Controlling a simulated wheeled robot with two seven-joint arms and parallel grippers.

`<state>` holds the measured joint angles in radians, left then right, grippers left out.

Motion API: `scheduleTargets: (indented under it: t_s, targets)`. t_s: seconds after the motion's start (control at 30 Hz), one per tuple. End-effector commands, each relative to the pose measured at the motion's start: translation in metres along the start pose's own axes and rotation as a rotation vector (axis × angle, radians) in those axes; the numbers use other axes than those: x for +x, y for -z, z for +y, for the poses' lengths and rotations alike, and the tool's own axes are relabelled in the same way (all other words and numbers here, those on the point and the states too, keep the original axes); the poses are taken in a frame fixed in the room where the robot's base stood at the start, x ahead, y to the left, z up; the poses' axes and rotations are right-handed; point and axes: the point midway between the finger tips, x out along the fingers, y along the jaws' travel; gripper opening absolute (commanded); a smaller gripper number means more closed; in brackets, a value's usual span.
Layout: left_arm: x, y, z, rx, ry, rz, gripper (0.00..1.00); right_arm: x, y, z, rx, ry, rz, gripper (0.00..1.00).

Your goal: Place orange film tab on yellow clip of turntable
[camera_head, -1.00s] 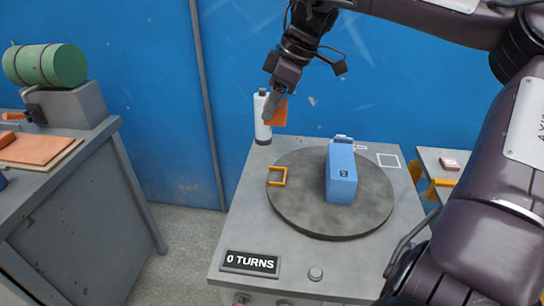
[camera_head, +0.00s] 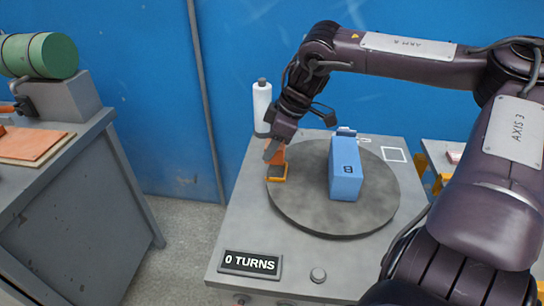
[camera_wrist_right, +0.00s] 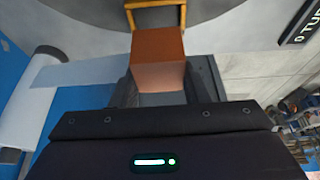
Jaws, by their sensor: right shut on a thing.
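My right gripper (camera_head: 273,155) is shut on the orange film tab (camera_head: 278,158) at the left rim of the turntable (camera_head: 310,215). The yellow clip (camera_head: 280,179) stands on that rim, just below the tab in the head view. In the right wrist view the tab (camera_wrist_right: 157,50) sticks out from between the fingers (camera_wrist_right: 158,95) toward the yellow clip (camera_wrist_right: 150,5). A narrow gap seems to show between them there; contact is hard to tell. A pale film strip (camera_wrist_right: 75,70) runs left from the tab. My left gripper is not in view.
A blue block (camera_head: 345,170) stands on the turntable, right of the clip. A white roll (camera_head: 262,108) stands behind the gripper. A grey bench (camera_head: 75,190) is at left.

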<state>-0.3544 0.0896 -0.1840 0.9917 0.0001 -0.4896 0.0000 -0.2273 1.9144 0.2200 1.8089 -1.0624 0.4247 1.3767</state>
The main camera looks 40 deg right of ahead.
Motion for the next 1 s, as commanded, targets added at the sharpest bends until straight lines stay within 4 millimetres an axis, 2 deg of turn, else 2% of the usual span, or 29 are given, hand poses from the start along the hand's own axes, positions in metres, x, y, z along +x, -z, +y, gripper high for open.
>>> scheduleTargets:
  t_s: [0.17, 0.4, 0.7, 0.73, 0.87, 1.0]
  targets:
    - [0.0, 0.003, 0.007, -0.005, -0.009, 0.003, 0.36, 0.012, -0.005, 0.0, 0.0, 0.001, 0.0, 0.18]
    - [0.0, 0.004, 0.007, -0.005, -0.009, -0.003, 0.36, 0.042, -0.018, 0.0, 0.001, 0.002, 0.0, 0.18]
    - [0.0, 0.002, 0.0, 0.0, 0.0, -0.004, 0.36, 0.044, -0.018, 0.0, 0.001, 0.0, 0.001, 0.18]
    - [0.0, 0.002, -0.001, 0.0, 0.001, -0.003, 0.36, 0.044, -0.018, 0.0, 0.001, 0.0, 0.0, 0.45]
    - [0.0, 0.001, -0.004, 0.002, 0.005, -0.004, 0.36, 0.044, -0.018, 0.0, 0.001, 0.0, 0.0, 0.62]
    - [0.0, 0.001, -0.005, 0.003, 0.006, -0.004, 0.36, 0.043, -0.018, 0.0, 0.001, 0.0, 0.0, 0.63]
